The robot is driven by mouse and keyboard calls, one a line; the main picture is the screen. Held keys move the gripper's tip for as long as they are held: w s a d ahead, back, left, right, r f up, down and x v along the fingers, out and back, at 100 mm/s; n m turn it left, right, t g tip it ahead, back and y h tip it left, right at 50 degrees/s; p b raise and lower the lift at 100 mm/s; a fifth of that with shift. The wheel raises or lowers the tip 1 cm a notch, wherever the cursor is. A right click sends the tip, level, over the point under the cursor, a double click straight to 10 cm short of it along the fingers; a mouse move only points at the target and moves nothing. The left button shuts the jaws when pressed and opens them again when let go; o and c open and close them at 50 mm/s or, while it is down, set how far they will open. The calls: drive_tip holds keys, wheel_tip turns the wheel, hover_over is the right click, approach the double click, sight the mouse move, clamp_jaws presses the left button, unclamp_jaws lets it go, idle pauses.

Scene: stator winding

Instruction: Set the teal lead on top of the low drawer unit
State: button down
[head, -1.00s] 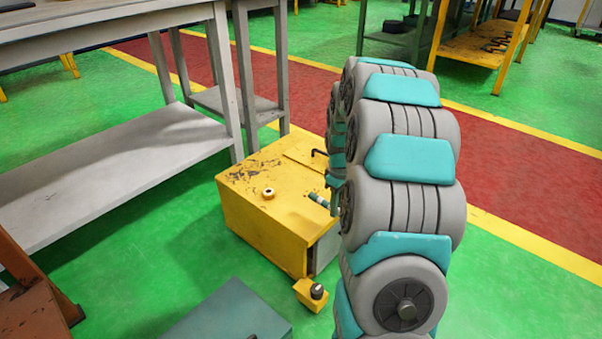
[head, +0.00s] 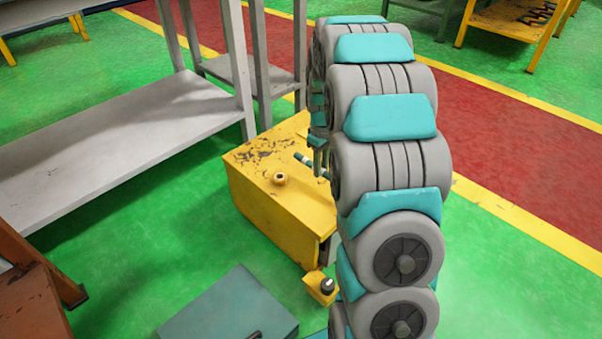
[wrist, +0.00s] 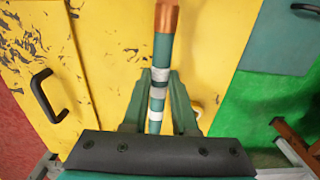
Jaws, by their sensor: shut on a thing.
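The teal lead (wrist: 162,55), a rod with pale bands and a copper end, is gripped upright in the wrist view. My gripper (wrist: 160,88) is shut on it, a finger on each side. In the head view the lead (head: 305,159) shows just left of my arm, over the far right part of the yellow low unit (head: 262,200). My arm hides that unit's right side and most of my gripper. The yellow unit fills much of the wrist view (wrist: 105,85). I cannot tell whether the lead touches its top.
A small brass ring (head: 280,178) lies on the yellow top. A small yellow block with a dark knob (head: 321,288) stands in front. A teal-grey box (head: 225,308) is nearer. A grey shelved bench (head: 130,130) stands left. A black handle (wrist: 48,94) shows on the yellow unit.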

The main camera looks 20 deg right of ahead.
hover_over(300, 182)
drive_tip(key=shift+s+d+f, duration=0.2)
drive_tip(key=shift+d+f, duration=0.05)
drive_tip(key=shift+d, duration=0.2)
drive_tip(key=f, duration=0.1)
drive_tip(key=f+b, duration=0.1)
drive_tip(key=shift+w+a+f, duration=0.25)
drive_tip(key=shift+a+f, duration=0.1)
drive_tip(key=shift+a, duration=0.05)
drive_tip(key=shift+f, duration=0.5)
drive_tip(key=c, duration=0.7)
unclamp_jaws()
